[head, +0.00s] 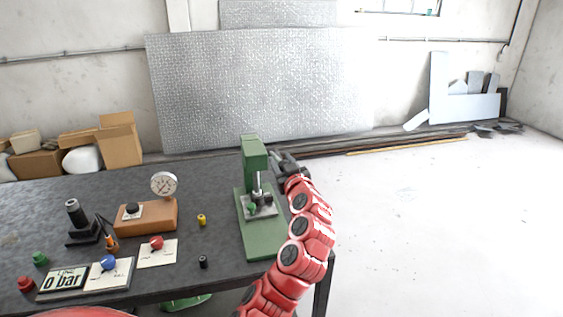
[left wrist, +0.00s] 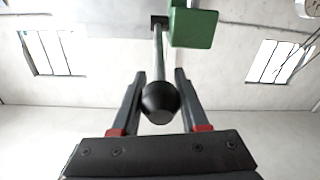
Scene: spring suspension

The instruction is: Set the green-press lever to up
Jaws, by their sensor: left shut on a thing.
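The green press (head: 254,155) stands upright on its green base plate near the right end of the dark table. My left gripper (head: 283,162) is just right of the press head, its arm coming up from the bottom. In the left wrist view the gripper (left wrist: 160,100) is shut on the lever's black ball knob (left wrist: 160,103), which sits between the two fingers. The lever's rod (left wrist: 159,55) runs from the knob to a dark pivot beside the green press head (left wrist: 194,28). In the head view the lever is mostly hidden. My right gripper is not in view.
A dial gauge (head: 164,184) on a brown block, a black instrument (head: 77,215), coloured knobs on white plates and a small yellow cylinder (head: 202,219) stand left of the press on the table (head: 215,185). Cardboard boxes (head: 120,140) are behind. The floor at right is clear.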

